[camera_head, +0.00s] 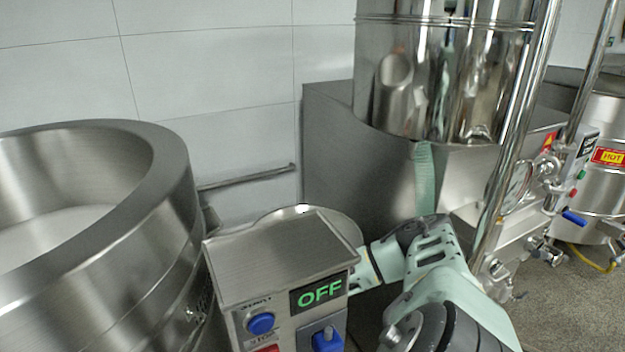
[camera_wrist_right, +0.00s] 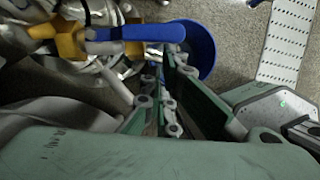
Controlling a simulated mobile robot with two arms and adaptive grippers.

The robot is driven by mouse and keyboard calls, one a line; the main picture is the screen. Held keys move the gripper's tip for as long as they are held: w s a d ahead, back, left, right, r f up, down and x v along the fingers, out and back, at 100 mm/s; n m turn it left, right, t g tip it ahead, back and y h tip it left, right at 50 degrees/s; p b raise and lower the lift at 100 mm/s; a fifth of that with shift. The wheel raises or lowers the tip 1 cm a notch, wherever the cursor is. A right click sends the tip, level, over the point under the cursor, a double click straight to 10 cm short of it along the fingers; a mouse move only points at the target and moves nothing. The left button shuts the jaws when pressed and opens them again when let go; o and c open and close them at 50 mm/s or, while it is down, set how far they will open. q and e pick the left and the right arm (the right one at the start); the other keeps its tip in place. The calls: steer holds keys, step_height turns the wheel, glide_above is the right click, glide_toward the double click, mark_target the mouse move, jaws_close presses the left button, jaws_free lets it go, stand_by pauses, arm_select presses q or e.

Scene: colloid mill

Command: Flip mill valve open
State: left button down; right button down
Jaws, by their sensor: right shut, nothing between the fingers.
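In the right wrist view a valve with a long blue lever handle (camera_wrist_right: 140,32) and yellow fittings (camera_wrist_right: 70,38) shows at the upper left. The handle lies roughly level across the picture. My right gripper (camera_wrist_right: 166,58) is shut and empty, its fingertips close to the handle's right end; I cannot tell whether they touch it. In the head view my right arm reaches in beside the control box with a green OFF display (camera_head: 318,292). The gripper and this valve are hidden there. My left gripper is not in view.
A blue round container (camera_wrist_right: 204,48) is behind the fingers in the wrist view. A large steel vessel (camera_head: 165,215) stands at left in the head view. A steel machine (camera_head: 445,70) and slanted pipes (camera_head: 515,135) are right of centre. Another blue lever (camera_head: 573,217) is at far right.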

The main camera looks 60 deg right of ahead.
steer(key=v, duration=1.2)
